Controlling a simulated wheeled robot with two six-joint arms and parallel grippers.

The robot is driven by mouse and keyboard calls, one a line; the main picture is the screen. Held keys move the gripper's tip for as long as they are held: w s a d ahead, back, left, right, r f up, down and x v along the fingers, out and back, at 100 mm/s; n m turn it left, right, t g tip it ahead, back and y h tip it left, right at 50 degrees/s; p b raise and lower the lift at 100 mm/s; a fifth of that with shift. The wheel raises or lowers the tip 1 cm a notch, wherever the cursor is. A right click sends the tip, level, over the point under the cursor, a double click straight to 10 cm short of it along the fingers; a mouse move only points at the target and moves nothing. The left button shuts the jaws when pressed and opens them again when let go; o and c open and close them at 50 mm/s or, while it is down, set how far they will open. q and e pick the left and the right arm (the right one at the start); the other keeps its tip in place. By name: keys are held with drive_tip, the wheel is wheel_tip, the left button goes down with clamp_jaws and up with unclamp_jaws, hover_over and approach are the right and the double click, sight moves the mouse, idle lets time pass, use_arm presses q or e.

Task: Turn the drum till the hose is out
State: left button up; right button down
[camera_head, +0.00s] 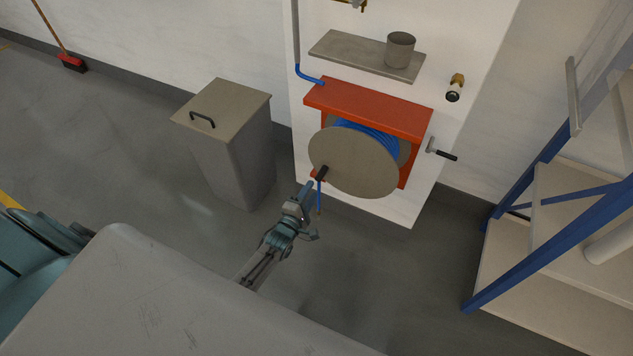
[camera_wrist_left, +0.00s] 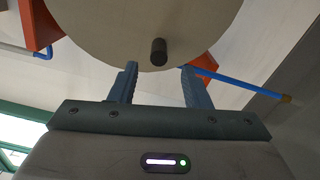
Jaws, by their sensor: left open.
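The drum (camera_head: 353,162) is a round grey-beige disc in an orange-red wall housing (camera_head: 375,108). Blue hose (camera_head: 372,137) is wound behind the disc. A short blue hose end (camera_head: 319,197) hangs below the housing; in the left wrist view it (camera_wrist_left: 238,83) sticks out to the right with a brownish tip. A dark peg handle (camera_head: 322,172) stands out from the disc near its lower left rim. My left gripper (camera_head: 309,190) is open just below the peg. In the left wrist view the peg (camera_wrist_left: 159,52) shows between and beyond its fingers (camera_wrist_left: 160,78), not gripped. My right gripper is not visible.
A lidded grey bin (camera_head: 232,150) stands left of the drum. A shelf (camera_head: 350,52) with a grey cup (camera_head: 400,50) is above. A black-handled crank (camera_head: 442,153) sticks out at the housing's right. A blue rack (camera_head: 560,200) stands right. Floor below the drum is clear.

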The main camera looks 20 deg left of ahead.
use_arm(q)
drive_tip(key=shift+s, duration=1.7)
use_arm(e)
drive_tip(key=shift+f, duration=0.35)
use_arm(q)
drive_tip(key=s+a+f+m+g+y+p, duration=0.15)
drive_tip(key=s+f+m+g+p, duration=0.35)
drive_tip(key=s+f+m+g, duration=0.85)
drive_tip(key=s+f+m+g+p, duration=0.1)
drive_tip(key=s+f+m, duration=0.2)
drive_tip(key=s, duration=1)
drive_tip(key=s+a+f+m+g+p, duration=0.1)
drive_tip(key=s+f+m, duration=0.3)
drive_tip(key=s, duration=1)
drive_tip(key=shift+a+f+g+p, duration=0.25)
drive_tip(key=shift+f+g+p, duration=0.2)
drive_tip(key=shift+f+g, duration=0.1)
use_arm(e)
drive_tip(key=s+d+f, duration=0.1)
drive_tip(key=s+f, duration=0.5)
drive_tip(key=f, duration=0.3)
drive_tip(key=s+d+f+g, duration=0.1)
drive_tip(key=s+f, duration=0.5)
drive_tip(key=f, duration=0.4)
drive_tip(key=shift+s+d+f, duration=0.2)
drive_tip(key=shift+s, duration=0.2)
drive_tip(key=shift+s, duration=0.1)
